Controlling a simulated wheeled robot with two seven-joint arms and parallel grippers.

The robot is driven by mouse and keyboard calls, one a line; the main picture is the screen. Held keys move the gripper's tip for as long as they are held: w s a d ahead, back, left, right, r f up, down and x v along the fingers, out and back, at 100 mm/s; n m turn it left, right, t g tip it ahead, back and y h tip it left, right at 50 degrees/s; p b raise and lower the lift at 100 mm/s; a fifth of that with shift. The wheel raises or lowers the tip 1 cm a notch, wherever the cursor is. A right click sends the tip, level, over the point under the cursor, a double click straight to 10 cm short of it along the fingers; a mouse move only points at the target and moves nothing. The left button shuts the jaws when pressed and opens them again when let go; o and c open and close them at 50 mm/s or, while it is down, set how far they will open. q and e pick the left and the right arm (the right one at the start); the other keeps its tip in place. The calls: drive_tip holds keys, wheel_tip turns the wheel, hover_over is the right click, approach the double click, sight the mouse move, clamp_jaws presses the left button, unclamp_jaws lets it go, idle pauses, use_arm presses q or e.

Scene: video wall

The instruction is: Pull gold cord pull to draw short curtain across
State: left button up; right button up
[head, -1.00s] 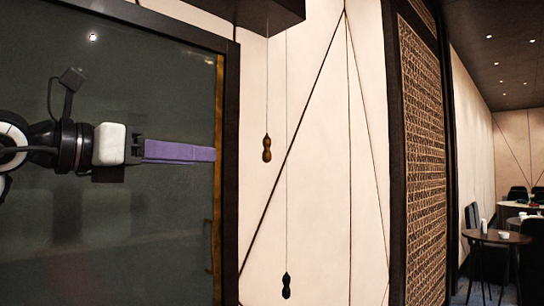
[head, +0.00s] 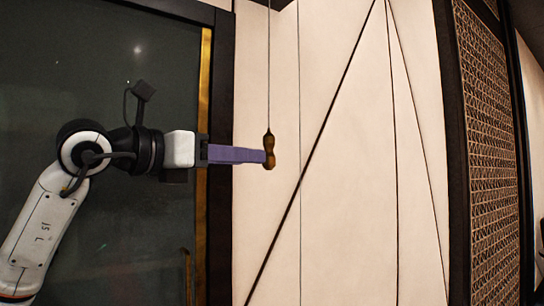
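The gold cord pull (head: 269,151), a brownish-gold double bulb, hangs on a thin cord in front of the cream wall in the head view. My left gripper (head: 264,156) reaches in from the left with its purple fingers level. Their tips meet the left side of the pull in the picture. The fingers show side-on as one band, so I cannot tell whether they are open or shut, or whether they touch the pull. A gold strip (head: 204,120) runs along the right edge of the dark panel; I cannot tell whether it is the curtain. My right gripper is not in view.
The dark glossy panel (head: 60,80) with its dark frame (head: 221,230) stands behind my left arm. A second thin cord (head: 299,90) hangs to the right of the gold pull. A patterned lattice panel (head: 487,150) stands at the right.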

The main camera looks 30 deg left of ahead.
sight(268, 159)
use_arm(q)
drive_tip(key=shift+p+x, duration=0.85)
drive_tip(key=shift+x, duration=2.75)
clamp_jaws()
